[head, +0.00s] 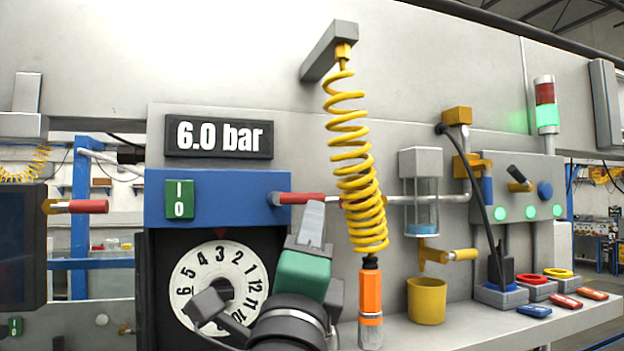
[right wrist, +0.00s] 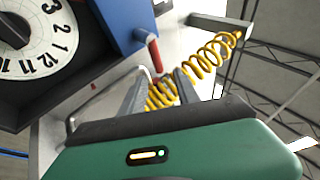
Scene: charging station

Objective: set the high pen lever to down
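A lever with a red handle (head: 300,198) sticks out level from the right side of the blue box, under the 6.0 bar display. It also shows in the right wrist view (right wrist: 155,55), beyond the fingertips. Another red-handled lever (head: 80,206) lies level at the far left. No lever is labelled as the high pen lever, so I cannot tell which it is. My right gripper (head: 313,212) is just below the central red handle, fingers pointing up. In the right wrist view its fingers (right wrist: 162,80) are apart with no object visibly held. My left gripper is not in view.
A yellow coiled hose (head: 355,185) with an orange tool (head: 370,292) hangs close right of my right gripper. The numbered dial (head: 190,268) is at its left. A yellow cup (head: 426,302) and coloured items stand on the shelf (head: 450,333).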

